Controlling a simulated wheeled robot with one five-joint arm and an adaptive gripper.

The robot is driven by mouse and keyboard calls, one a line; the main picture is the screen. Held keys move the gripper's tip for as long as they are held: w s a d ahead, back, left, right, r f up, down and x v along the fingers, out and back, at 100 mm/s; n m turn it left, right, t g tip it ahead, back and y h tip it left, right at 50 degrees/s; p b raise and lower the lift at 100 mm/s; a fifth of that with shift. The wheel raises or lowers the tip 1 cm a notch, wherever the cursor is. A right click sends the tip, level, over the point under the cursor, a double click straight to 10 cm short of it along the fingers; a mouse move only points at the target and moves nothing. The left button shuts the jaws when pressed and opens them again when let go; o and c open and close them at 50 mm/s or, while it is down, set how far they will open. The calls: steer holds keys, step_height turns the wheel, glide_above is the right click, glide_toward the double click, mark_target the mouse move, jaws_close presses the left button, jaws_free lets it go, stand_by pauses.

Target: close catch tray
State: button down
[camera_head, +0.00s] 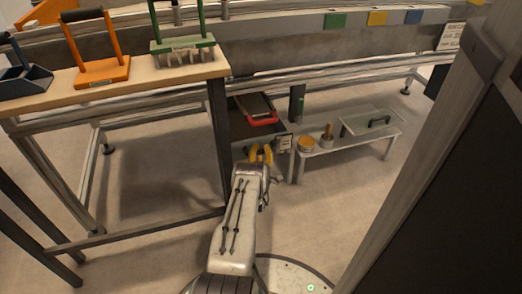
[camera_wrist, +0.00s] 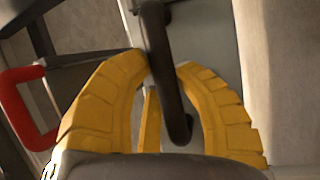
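The catch tray (camera_head: 276,134) is a grey, drawer-like tray under the sandbed frame. It stands pulled out toward me, with its dark inside showing and a pale label on its front. My gripper (camera_head: 261,154) has yellow fingers and is at the tray's front. In the wrist view the fingers of my gripper (camera_wrist: 163,72) flank a dark bar handle (camera_wrist: 160,45) on the tray's front, with the tips closed in against it. In the head view my gripper hides the handle.
A red-handled tool (camera_head: 262,119) lies in the tray; its handle also shows in the wrist view (camera_wrist: 22,108). A low bench (camera_head: 345,139) with a yellow-topped tin and a clear lid stands right. A wooden tool table (camera_head: 130,82) stands left; a dark panel (camera_head: 450,190) fills the right.

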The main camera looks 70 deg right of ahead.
steer(key=c, duration=0.9)
jaws_free()
steer(key=shift+a+f, duration=0.1)
steer(key=shift+f, duration=0.05)
steer(key=v, duration=0.7)
steer(key=shift+a, duration=0.25)
steer(key=shift+s, duration=0.1)
